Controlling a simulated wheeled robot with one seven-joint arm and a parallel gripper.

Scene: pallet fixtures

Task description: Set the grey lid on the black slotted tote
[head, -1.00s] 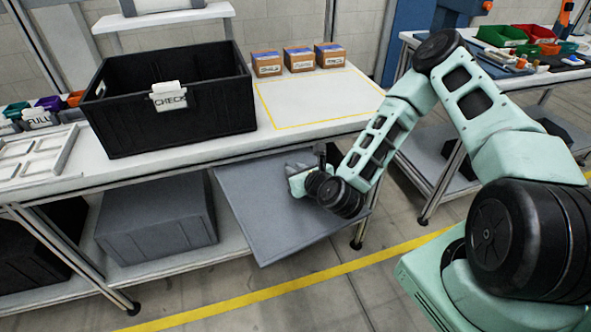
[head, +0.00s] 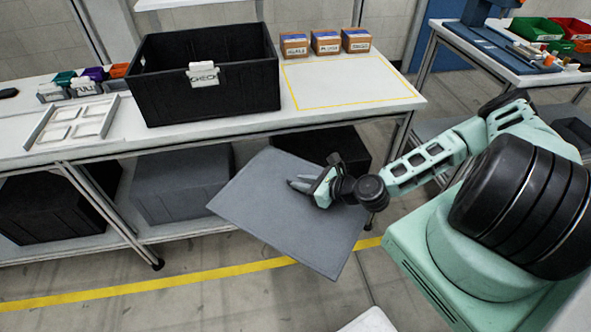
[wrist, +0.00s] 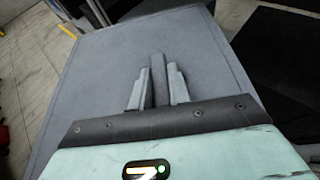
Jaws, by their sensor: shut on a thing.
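The grey lid (head: 265,212) is a flat panel held tilted in front of the workbench, below the level of its top. My gripper (head: 300,186) is shut on a raised part of the lid near its middle. The wrist view shows the fingers (wrist: 158,85) closed around a thin upright grip, with the lid (wrist: 110,65) filling most of that view. The black tote (head: 205,100) stands open and upright on the bench, left of and above the lid. A white tag reading "CHECK" (head: 202,75) hangs on its front rim.
Three small cardboard boxes (head: 326,42) stand behind a yellow-outlined area (head: 345,86) that is clear. A white frame tray (head: 75,120) and small coloured bins (head: 93,75) lie left of the tote. Dark and grey totes (head: 180,185) fill the lower shelf.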

